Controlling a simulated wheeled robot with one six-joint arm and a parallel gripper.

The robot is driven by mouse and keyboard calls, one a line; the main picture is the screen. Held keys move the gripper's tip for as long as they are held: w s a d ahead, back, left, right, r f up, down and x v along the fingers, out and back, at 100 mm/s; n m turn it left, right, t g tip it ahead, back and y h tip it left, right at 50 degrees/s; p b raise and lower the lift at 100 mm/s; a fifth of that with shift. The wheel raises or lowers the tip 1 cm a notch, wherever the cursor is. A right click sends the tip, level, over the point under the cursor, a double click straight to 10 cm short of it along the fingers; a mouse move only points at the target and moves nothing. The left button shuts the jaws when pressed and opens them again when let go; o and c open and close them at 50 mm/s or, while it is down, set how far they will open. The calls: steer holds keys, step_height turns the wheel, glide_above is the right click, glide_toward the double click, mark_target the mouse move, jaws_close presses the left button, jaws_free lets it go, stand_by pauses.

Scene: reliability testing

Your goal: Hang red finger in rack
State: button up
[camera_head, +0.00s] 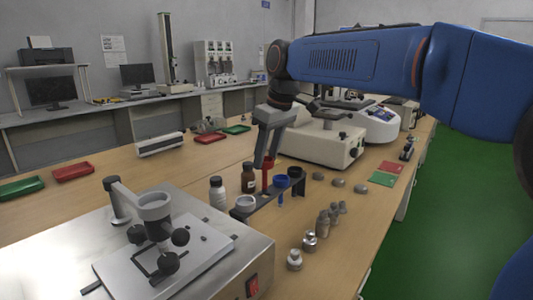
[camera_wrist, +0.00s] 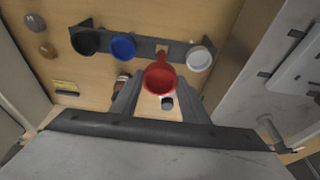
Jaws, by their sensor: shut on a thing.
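The red finger (camera_head: 267,175) looks like a red funnel with a cup-shaped end, and it also shows in the wrist view (camera_wrist: 159,79). My gripper (camera_head: 265,160) is shut on it, with its fingers on both sides of it in the wrist view (camera_wrist: 157,98). The dark rack (camera_wrist: 143,47) is a bar holding a black funnel (camera_wrist: 84,41), a blue funnel (camera_wrist: 123,47) and a white funnel (camera_wrist: 200,58). The red finger's narrow part overlaps the gap between blue and white; I cannot tell whether it touches the rack. The rack (camera_head: 264,198) also shows in the head view.
A brown bottle (camera_head: 248,178) and a white bottle (camera_head: 218,193) stand close behind the rack. A metal instrument (camera_head: 160,235) is at front left, and a beige machine (camera_head: 322,145) behind. Several small metal weights (camera_head: 309,240) stand to the right.

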mark_target(266, 165)
steer(key=shift+f, duration=1.65)
steer(key=shift+f, duration=2.25)
steer(key=o, duration=2)
steer(key=shift+f, duration=0.1)
